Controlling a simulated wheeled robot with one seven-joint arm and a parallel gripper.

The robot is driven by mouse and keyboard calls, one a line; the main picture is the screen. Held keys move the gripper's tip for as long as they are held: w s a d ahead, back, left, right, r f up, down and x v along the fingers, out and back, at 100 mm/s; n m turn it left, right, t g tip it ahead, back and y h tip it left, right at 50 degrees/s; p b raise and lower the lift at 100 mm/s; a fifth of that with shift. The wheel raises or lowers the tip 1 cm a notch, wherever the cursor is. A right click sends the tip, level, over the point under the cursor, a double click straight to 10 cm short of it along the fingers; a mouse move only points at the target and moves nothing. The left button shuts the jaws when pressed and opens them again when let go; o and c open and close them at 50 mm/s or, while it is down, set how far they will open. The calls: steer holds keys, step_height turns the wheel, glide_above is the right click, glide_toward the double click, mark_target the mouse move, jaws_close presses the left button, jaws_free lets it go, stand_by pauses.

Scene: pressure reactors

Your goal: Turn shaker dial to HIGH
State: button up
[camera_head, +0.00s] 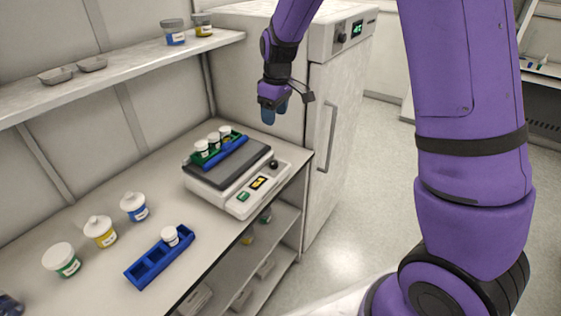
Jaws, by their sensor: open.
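The shaker (225,199) is a white box with a dark top plate on the bench, near the cabinet. Its dial (273,164) is a small black knob at the right end of the sloped front, beside a yellow display (259,183) and a green button (243,197). The dial's setting is too small to read. A blue and green rack (225,154) with several white-capped vials sits on the shaker plate. My gripper (274,110) hangs above and behind the dial in the picture, apart from it, with blue fingertips pointing down. It is open and holds nothing visible.
A white cabinet (342,120) with a handle stands just right of the shaker. A blue rack (160,257) with one vial and several jars (101,231) stand on the bench at left. A shelf (130,72) holds jars and trays above. Bench space before the shaker is clear.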

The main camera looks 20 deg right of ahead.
steer(key=n, duration=0.1)
glide_above(273, 162)
step_height(273, 162, down, 9)
steer(key=shift+g+h, duration=0.3)
steer(key=shift+g, duration=0.1)
step_height(273, 162, down, 11)
steer(key=shift+r, duration=0.1)
steer(key=c, duration=0.9)
